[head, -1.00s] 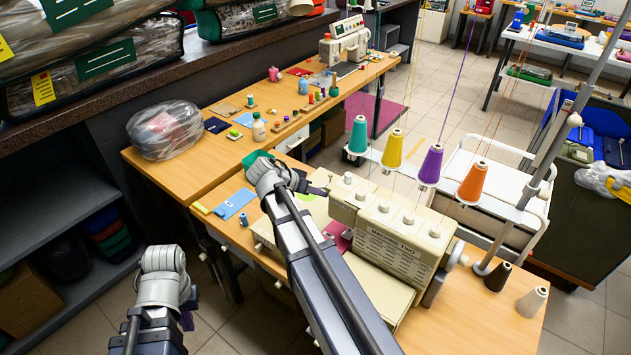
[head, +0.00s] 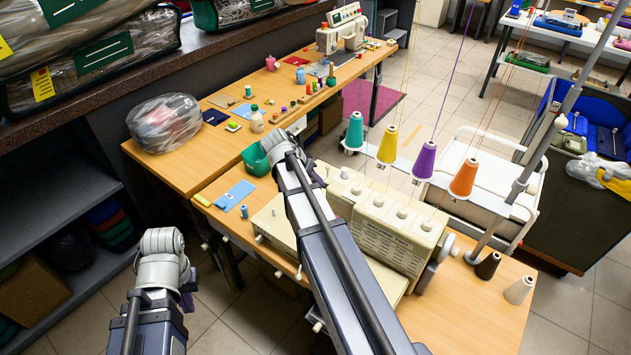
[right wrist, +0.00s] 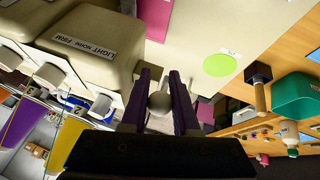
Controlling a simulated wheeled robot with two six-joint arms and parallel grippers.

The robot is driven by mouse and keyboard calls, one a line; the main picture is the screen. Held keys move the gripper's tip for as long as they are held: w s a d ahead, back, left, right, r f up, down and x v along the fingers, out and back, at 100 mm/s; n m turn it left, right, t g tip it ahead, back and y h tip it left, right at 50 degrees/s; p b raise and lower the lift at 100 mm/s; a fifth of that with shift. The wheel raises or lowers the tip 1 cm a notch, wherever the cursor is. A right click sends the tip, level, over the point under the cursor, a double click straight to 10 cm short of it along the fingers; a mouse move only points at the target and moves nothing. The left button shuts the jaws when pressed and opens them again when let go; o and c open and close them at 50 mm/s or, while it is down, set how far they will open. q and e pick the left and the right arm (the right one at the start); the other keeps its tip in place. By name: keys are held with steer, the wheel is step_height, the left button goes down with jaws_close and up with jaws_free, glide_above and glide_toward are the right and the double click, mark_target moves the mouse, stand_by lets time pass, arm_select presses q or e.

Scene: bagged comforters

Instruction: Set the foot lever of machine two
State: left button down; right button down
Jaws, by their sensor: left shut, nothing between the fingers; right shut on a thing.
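Machine two (head: 385,235) is a cream sewing machine with a name plate, standing on the near wooden table. My right arm reaches across its left end, and its wrist hides most of the right gripper in the head view. In the right wrist view the purple fingers of my right gripper (right wrist: 160,103) are shut on a pale round knob (right wrist: 159,101) beside the cream machine body (right wrist: 200,60). Whether this knob is the foot lever's end is hard to tell, as its stem is hidden. My left gripper (head: 188,301) is shut and empty, low at the left, away from the table.
Teal, yellow, purple and orange thread cones (head: 424,160) stand behind the machine. A green cup (head: 257,158) and a blue card (head: 234,195) lie left of my right wrist. A bagged bundle (head: 165,123) sits on the far table. A metal pole (head: 540,145) rises at the right.

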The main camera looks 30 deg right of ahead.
steer(key=c, duration=0.7)
jaws_free()
steer(key=shift+d, duration=0.1)
steer(key=shift+o, duration=0.2)
steer(key=p+v, duration=0.6)
steer(key=v, duration=0.2)
steer(key=shift+p, duration=0.3)
steer(key=shift+f, duration=0.1)
